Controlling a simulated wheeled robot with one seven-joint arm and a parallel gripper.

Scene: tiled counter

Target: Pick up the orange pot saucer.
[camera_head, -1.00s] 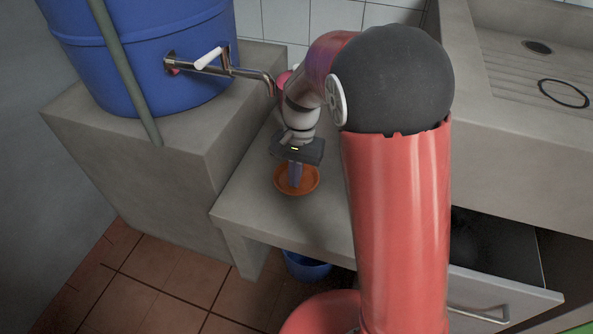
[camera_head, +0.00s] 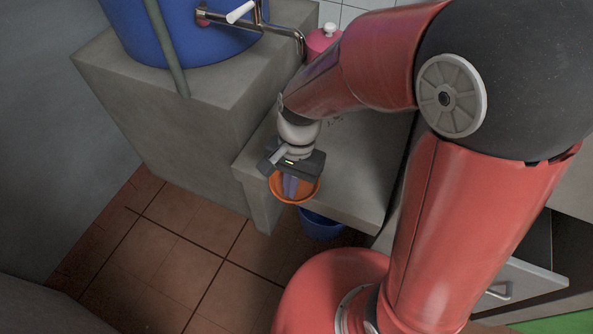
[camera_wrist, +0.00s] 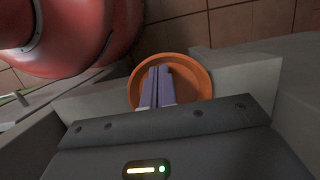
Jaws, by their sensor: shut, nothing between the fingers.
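The orange pot saucer (camera_head: 310,190) is a shallow round dish at the front edge of the low grey counter (camera_head: 355,160), and part of it seems to reach past that edge. My gripper (camera_head: 290,194) points down into it with its fingers closed together and nothing between them. In the wrist view the saucer (camera_wrist: 194,82) surrounds the fingertips (camera_wrist: 157,72), and its rim lies outside both fingers. Whether the fingertips touch the saucer's floor or wall I cannot tell.
A blue bucket (camera_head: 320,226) stands on the floor below the counter edge. A blue barrel (camera_head: 182,35) with a metal tap (camera_head: 255,30) stands on a higher concrete block (camera_head: 150,90) at left. A pink lidded pot (camera_head: 322,40) is behind my arm.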

